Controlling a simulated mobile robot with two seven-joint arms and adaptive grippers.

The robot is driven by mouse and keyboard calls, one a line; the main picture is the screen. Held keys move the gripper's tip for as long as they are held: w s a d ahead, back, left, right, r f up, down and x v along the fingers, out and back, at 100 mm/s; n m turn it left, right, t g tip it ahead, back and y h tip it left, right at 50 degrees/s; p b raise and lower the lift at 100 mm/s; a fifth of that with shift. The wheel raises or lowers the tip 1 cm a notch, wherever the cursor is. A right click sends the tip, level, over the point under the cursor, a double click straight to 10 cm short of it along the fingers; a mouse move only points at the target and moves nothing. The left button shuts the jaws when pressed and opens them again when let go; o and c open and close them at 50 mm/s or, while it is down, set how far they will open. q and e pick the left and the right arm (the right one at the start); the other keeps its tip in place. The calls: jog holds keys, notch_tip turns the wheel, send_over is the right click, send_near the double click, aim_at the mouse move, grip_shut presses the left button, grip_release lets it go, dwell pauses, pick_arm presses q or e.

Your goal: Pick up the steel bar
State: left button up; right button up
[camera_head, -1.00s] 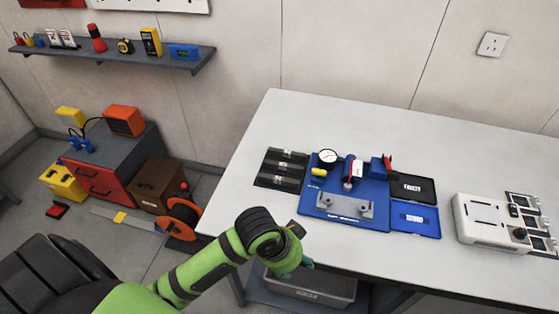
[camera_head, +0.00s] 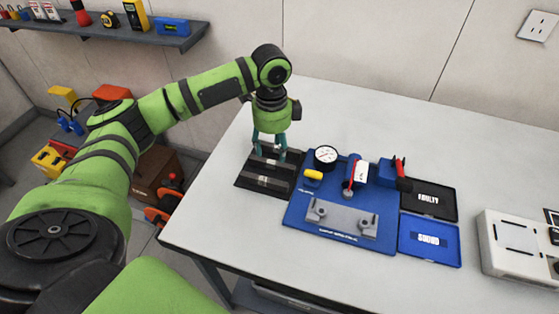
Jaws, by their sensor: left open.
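A black slotted rack (camera_head: 245,182) lies on the table left of the blue mat. Short steel-coloured pieces show in its slots; the clearest steel bar (camera_head: 268,181) lies in the near slot. Another sits just behind it, close to the fingertips. My left gripper (camera_head: 270,155) points down over the rack's rear part, with its two teal fingers apart on either side of a slot. The gripper hides the back of the rack, and I cannot tell whether the fingers touch a bar. My right gripper is out of view.
The front left tabletop is clear.

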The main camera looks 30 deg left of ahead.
aim_at(271, 163)
pick_arm(q)
jog(key=shift+w+a+r, duration=0.2)
jog(key=shift+w+a, duration=0.05)
jog(key=shift+a, duration=0.2)
jog(key=shift+f, duration=0.15)
jog(key=shift+s+f+p, duration=0.15)
jog(key=shift+f+p, duration=0.35)
jog(key=shift+f, duration=0.3)
notch_tip(271, 163, down, 4)
jog(key=shift+a+r+p, duration=0.1)
jog(key=shift+r+p, duration=0.05)
jog(key=shift+p, duration=0.35)
jog(key=shift+f, duration=0.55)
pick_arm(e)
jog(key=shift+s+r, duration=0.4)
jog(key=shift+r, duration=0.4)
pick_arm(q)
jog(key=shift+r, duration=0.1)
grip_shut()
